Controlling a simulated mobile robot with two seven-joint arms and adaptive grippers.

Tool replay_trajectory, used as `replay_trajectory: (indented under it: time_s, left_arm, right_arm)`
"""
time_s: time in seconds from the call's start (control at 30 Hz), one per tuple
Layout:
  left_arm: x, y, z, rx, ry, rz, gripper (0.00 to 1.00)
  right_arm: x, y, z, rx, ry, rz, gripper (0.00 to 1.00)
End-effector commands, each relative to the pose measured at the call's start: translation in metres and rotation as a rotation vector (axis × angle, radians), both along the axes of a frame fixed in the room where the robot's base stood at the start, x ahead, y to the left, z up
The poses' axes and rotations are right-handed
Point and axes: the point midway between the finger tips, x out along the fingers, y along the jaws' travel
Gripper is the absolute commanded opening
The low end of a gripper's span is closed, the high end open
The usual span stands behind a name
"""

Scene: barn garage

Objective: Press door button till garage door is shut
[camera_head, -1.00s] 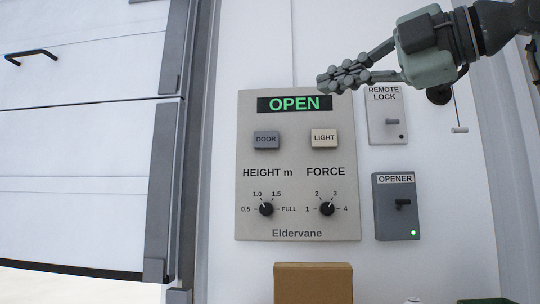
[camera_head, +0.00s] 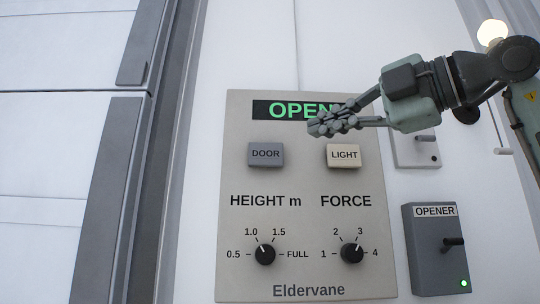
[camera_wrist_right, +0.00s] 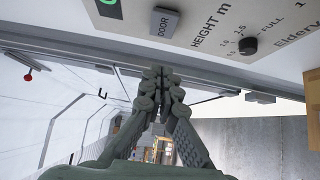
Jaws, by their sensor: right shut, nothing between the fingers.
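The grey DOOR button (camera_head: 265,154) sits on the upper left of the beige Eldervane control panel (camera_head: 235,220), under a display with green letters reading OPEN (camera_head: 285,110). My right gripper (camera_head: 322,124) is shut and empty. In the head view its fingertips overlap the right end of the display, up and to the right of the DOOR button. In the right wrist view the DOOR button (camera_wrist_right: 165,22) lies beyond the fingertips (camera_wrist_right: 160,75), with a gap in the picture. The white garage door (camera_head: 50,150) fills the left side; its lower edge is out of view. My left gripper is not in view.
The LIGHT button (camera_head: 343,155) is just below my right fingertips. HEIGHT (camera_head: 264,254) and FORCE (camera_head: 351,253) knobs sit lower on the panel. The grey OPENER box (camera_head: 436,265), with a lever and green light, is to the right. A remote lock box (camera_head: 412,150) is partly hidden behind my gripper.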

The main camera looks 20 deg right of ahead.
Motion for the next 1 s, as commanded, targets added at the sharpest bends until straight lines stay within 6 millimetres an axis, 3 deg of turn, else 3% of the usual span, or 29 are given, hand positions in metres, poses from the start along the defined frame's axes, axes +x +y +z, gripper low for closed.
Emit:
replay_trajectory:
  time_s: [0.3, 0.47, 0.9, 1.0]
  left_arm:
    - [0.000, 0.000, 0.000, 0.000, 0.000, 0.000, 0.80]
    - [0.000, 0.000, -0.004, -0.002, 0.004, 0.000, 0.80]
    - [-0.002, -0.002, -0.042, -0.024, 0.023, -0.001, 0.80]
    - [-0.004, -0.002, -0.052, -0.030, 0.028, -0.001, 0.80]
  right_arm:
    - [0.001, 0.000, 0.000, 0.000, 0.000, 0.000, 0.00]
    - [0.012, 0.006, 0.000, -0.001, 0.003, 0.001, 0.00]
    - [0.089, 0.050, 0.002, -0.001, 0.003, 0.002, 0.00]
    - [0.106, 0.043, 0.001, 0.002, 0.005, -0.002, 0.00]
